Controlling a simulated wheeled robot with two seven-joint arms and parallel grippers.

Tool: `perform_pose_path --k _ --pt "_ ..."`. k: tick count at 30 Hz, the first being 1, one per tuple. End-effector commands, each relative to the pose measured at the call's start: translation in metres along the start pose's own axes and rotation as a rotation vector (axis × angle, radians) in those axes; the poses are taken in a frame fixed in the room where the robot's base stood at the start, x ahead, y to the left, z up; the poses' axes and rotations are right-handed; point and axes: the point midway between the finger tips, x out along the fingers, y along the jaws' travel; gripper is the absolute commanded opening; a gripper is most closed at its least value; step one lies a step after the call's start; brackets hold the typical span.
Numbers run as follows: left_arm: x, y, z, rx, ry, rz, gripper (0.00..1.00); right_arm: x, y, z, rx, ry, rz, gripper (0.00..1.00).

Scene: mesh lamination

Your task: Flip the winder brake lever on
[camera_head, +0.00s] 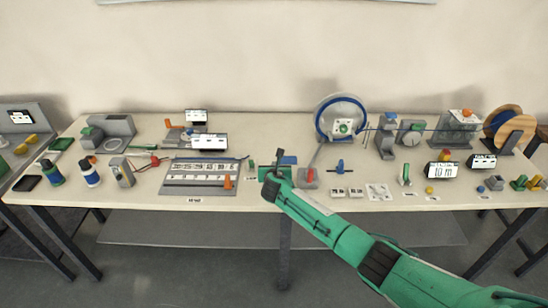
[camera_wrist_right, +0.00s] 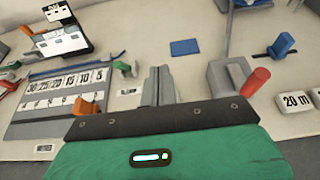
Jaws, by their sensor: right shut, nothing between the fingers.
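A red-handled lever (camera_head: 308,175) stands on a small grey box just right of my right gripper (camera_head: 279,154); which lever is the winder brake is not labelled legibly. In the right wrist view the red handle (camera_wrist_right: 257,80) leans up and right from its grey box (camera_wrist_right: 229,77). My right gripper's fingers (camera_wrist_right: 159,72) are together and empty, left of that box and apart from the handle. The winder, a blue-rimmed wheel (camera_head: 318,115), stands behind at the back of the table. My left gripper is out of view.
A blue-handled part (camera_wrist_right: 283,44) on a dark base lies right of the red lever. A blue pad (camera_wrist_right: 185,47) lies beyond the fingers. A numbered board (camera_head: 212,170) with an orange piece is to the left. White "20 m" blocks (camera_wrist_right: 297,104) sit at right.

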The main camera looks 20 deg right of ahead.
Motion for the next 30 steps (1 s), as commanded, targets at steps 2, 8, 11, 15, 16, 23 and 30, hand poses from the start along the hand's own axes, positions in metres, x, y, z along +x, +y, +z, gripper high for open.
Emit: perform_pose_path --k 2,8,11,15,16,23,30 --pt "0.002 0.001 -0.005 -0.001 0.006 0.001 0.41 -0.009 0.000 0.010 0.001 -0.002 0.003 0.00" --pt "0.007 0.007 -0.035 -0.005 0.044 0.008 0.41 -0.025 0.000 0.033 0.001 -0.001 0.002 0.00" --pt "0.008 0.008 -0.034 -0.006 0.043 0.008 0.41 -0.031 0.000 0.041 0.000 -0.001 0.000 0.00" --pt "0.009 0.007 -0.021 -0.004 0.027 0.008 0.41 -0.036 0.000 0.047 0.000 0.001 0.000 0.00" --pt "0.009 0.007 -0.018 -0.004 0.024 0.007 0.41 -0.037 0.000 0.047 0.000 0.001 0.000 0.00" --pt "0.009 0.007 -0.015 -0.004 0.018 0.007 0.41 -0.037 0.000 0.048 -0.001 0.001 0.000 0.00" --pt "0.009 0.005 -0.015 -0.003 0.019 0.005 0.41 -0.037 0.001 0.047 0.003 0.003 0.001 0.00"
